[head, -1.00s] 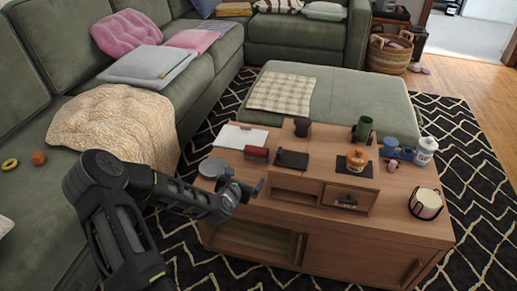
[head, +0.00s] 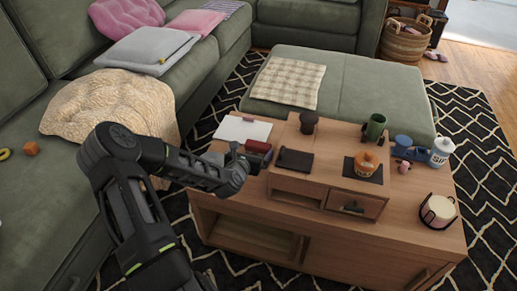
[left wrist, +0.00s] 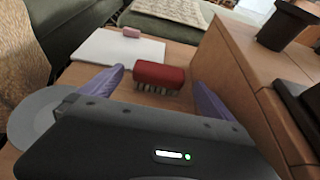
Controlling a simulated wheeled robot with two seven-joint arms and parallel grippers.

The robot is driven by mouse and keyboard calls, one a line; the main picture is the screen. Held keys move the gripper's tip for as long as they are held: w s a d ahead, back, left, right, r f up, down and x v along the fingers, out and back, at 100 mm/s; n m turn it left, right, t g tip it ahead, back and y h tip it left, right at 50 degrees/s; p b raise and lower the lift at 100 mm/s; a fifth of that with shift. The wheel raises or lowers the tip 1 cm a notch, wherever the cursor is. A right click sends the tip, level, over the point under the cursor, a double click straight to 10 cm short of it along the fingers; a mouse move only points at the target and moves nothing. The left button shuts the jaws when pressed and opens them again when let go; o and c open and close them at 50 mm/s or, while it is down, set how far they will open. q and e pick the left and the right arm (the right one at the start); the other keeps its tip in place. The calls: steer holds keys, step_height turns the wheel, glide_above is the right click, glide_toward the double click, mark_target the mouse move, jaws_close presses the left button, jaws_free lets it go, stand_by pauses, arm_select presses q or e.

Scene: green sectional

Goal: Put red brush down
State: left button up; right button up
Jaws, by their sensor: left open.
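The red brush (head: 258,147) sits on the left part of the wooden coffee table, bristles down, beside the raised box section. In the left wrist view the brush (left wrist: 158,75) shows between and just beyond the two purple fingertips, with a gap on each side. My left gripper (head: 243,157) is open and reaches over the table's left end, close to the brush. Its fingers also show in the left wrist view (left wrist: 160,82). My right gripper is not in view.
A white sheet (left wrist: 115,47) with a pink block lies beyond the brush. A grey disc (left wrist: 38,115) lies left of the gripper. The raised box (head: 330,185) stands to the right, bearing a black cup (head: 308,122) and a jar (head: 366,162).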

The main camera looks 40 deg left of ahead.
mark_target(258, 145)
arm_select(q)
steer(key=shift+x, duration=0.95)
steer(key=b+x, duration=0.2)
steer(key=x, duration=0.2)
steer(key=shift+w+f, duration=0.2)
steer(key=shift+f, duration=0.05)
steer(key=shift+w+a, duration=0.1)
steer(key=shift+w, duration=0.2)
steer(key=shift+c, duration=0.4)
steer(key=c, duration=1.3)
steer(key=shift+o, duration=0.2)
step_height(258, 145, up, 10)
steer(key=p, duration=0.3)
